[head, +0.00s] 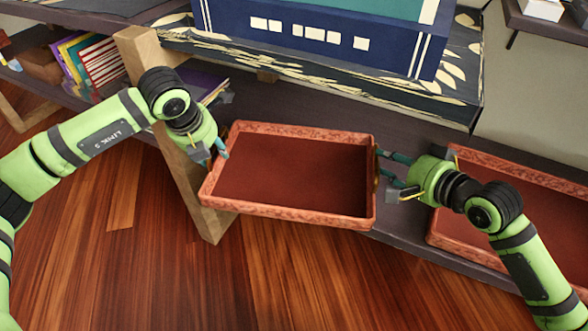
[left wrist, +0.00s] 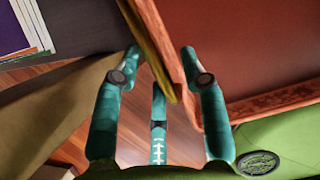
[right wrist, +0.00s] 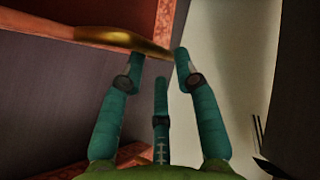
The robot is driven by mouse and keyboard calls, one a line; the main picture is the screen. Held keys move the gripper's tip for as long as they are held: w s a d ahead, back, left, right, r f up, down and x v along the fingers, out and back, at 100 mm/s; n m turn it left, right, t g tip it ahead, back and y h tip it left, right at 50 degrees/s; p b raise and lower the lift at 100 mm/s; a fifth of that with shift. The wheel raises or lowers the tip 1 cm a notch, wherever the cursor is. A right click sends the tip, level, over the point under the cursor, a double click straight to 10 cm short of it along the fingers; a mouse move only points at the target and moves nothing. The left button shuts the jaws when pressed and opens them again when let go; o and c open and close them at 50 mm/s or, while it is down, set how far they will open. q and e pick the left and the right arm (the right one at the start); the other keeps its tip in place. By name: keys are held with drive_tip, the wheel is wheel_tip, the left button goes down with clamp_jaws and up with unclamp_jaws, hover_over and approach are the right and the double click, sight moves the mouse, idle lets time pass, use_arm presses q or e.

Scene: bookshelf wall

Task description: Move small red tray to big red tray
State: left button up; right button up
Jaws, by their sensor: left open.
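The small red tray (head: 290,170), empty with a carved rim, sits at the lower shelf's front edge, its near side overhanging the floor. My left gripper (head: 221,152) is at its left end. In the left wrist view its fingers (left wrist: 160,65) are apart, with a gold handle (left wrist: 148,40) between them. My right gripper (head: 384,165) is at the tray's right end, fingers apart. In the right wrist view a gold handle (right wrist: 125,39) lies at its fingertips (right wrist: 156,62); I cannot tell whether they touch. The big red tray (head: 530,195) is at right, partly hidden by my right arm.
The dark lower shelf (head: 408,220) shows a bare strip between the trays. A wooden post (head: 195,190) stands close to my left gripper. A big blue book (head: 310,40) lies on a patterned one (head: 450,85) behind. Wood floor (head: 130,260) is open in front.

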sight(377, 156)
use_arm(q)
drive_tip(key=shift+x, duration=2.1)
use_arm(e)
drive_tip(key=shift+x, duration=2.1)
use_arm(q)
drive_tip(key=shift+c, duration=0.4)
use_arm(e)
drive_tip(key=shift+c, duration=0.4)
use_arm(q)
drive_tip(key=c, duration=0.7)
use_arm(e)
clamp_jaws()
use_arm(q)
clamp_jaws()
drive_tip(key=shift+w+r, duration=0.1)
drive_tip(key=shift+r, duration=0.05)
use_arm(e)
drive_tip(key=shift+r, duration=0.15)
